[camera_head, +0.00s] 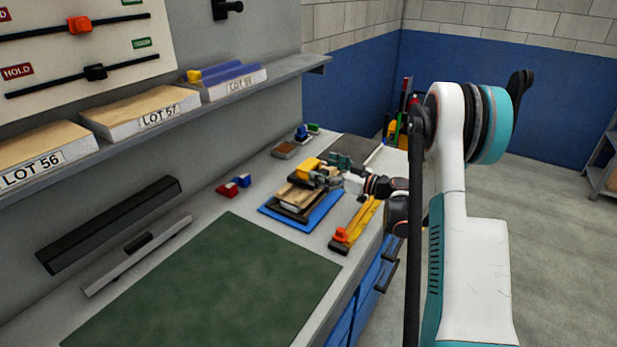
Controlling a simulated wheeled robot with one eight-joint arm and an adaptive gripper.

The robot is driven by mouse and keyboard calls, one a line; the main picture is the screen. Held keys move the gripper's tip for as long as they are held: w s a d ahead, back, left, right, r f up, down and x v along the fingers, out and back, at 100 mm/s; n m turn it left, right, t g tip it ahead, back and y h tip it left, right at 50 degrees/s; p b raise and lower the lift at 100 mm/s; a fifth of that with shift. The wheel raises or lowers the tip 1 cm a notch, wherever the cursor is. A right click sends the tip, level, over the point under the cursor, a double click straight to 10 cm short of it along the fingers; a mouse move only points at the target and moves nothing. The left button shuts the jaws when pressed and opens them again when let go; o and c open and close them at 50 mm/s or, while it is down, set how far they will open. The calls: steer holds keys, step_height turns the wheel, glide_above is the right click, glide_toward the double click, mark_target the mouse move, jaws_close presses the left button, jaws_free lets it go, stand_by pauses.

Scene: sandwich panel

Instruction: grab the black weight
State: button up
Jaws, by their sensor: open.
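My gripper (327,179) is small in the picture, at the end of my arm over the far part of the workbench. It is open and sits beside a yellow piece (307,167), which stands at a stack of tan and dark layers (299,195) on a blue board (321,219). I cannot tell whether it touches them. No black weight can be picked out for certain. A small black block (138,243) lies on a grey bar at the left. A dark object (340,160) is just behind my gripper, its shape partly hidden.
A green mat (215,290) covers the near bench and is clear. A yellow bar with a red end (358,222) lies by the front edge. Red and blue pieces (233,186) lie left of the stack. A shelf (150,139) with labelled lots overhangs the bench's left side.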

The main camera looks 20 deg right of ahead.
mark_target(309, 164)
steer(key=w, duration=0.1)
steer(key=w+a+b, duration=0.1)
steer(key=w, duration=0.1)
steer(key=w+a+f+b, duration=0.1)
steer(key=shift+w+a+f, duration=0.1)
steer(key=shift+w+a, duration=0.05)
steer(key=shift+w, duration=0.1)
steer(key=shift+w+a, duration=0.2)
steer(key=shift+w, duration=0.15)
steer(key=shift+r, duration=0.2)
steer(key=c, duration=2.2)
steer(key=shift+o, duration=0.2)
steer(key=shift+r, duration=0.15)
